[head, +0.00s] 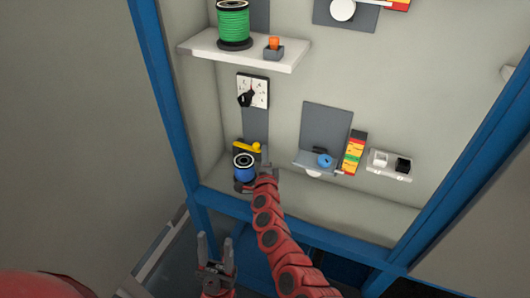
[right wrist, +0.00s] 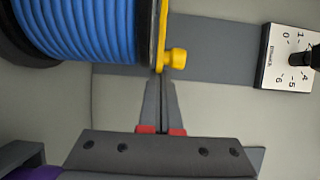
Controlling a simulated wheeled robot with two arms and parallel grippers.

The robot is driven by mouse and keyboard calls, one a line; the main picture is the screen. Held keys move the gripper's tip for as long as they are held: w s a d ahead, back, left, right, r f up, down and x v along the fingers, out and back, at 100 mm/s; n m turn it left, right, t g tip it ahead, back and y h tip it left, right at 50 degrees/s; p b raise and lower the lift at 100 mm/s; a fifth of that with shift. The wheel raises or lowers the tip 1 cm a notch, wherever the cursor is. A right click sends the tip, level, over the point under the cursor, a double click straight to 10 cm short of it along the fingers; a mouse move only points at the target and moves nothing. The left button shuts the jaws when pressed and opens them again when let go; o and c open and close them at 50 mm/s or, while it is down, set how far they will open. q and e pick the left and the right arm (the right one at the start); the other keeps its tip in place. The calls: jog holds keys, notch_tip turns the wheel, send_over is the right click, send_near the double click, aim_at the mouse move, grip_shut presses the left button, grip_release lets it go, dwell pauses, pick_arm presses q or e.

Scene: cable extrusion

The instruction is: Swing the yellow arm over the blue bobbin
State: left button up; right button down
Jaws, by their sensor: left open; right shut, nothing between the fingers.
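The blue bobbin (head: 243,172) stands upright on the low shelf at the left of the blue-framed bay. It fills the upper left of the right wrist view (right wrist: 80,25). The yellow arm (head: 250,147) shows just behind the bobbin's top. In the right wrist view the yellow arm (right wrist: 162,28) runs along the bobbin's dark flange and ends in a round yellow knob (right wrist: 175,59). My right gripper (head: 265,170) is shut and empty, to the right of the bobbin. Its fingertips (right wrist: 161,80) are close to the knob; contact is unclear. My left gripper (head: 216,248) is open and empty, low in front of the frame.
A dial plate (head: 254,91) with a black knob is above the bobbin. Higher up, a shelf (head: 290,62) holds a green bobbin (head: 233,20) and an orange switch (head: 274,42). To the right are a light-blue ring (head: 324,160), a coloured label strip (head: 354,153) and a switch box (head: 390,165).

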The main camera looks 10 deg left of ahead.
jog(key=s, duration=0.1)
jog(key=s+a, duration=0.1)
jog(key=s, duration=0.1)
jog(key=shift+a+f, duration=0.1)
jog(key=shift+a, duration=0.15)
jog(key=shift+s, duration=0.1)
jog(key=shift+s, duration=0.15)
jog(key=b+v, duration=0.3)
jog(key=v, duration=1.4)
